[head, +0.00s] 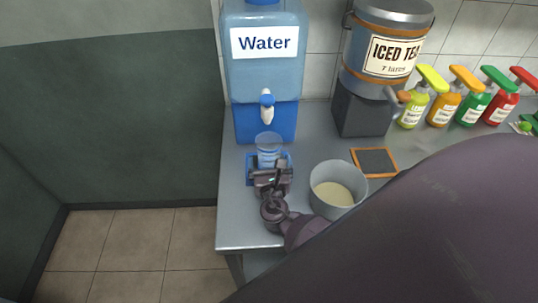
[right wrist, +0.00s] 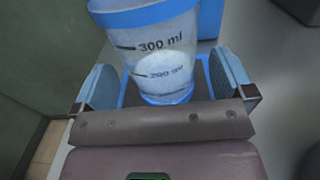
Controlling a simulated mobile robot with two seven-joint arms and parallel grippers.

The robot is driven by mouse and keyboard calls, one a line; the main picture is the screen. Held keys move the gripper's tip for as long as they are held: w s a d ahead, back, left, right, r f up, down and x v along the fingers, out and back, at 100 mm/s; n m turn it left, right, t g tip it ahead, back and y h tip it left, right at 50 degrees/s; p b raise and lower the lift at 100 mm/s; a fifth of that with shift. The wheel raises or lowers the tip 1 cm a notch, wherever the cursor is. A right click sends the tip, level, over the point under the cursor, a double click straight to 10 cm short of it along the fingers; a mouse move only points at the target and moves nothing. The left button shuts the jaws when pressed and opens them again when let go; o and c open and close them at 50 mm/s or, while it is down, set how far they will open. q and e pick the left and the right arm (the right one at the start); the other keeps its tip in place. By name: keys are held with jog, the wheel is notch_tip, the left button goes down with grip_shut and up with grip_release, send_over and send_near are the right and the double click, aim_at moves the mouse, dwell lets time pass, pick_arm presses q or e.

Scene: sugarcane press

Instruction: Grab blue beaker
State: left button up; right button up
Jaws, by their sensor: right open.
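The blue beaker (head: 268,146) is a clear, blue-tinted cup standing upright in front of the water dispenser. It also shows in the right wrist view (right wrist: 160,50), with 300 ml and 200 ml marks and a blue base rim. My right gripper (head: 269,168) is open, its fingers on either side of the beaker's lower part. In the right wrist view the fingers (right wrist: 165,88) show blue pads, with a visible gap between the right pad and the beaker. The beaker's base is partly hidden by the gripper in the head view. My left gripper is not in view.
The blue water dispenser (head: 265,75) stands behind the beaker, its tap (head: 267,108) just above. A grey pot (head: 335,188) with pale contents sits to the right. An iced tea dispenser (head: 385,60), a small slate (head: 375,161) and several coloured bottles (head: 443,104) stand farther right.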

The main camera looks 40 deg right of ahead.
aim_at(268, 144)
jog(key=shift+x, duration=1.45)
jog(key=c, duration=1.1)
jog(key=shift+d+r, duration=0.1)
jog(key=shift+r, duration=0.05)
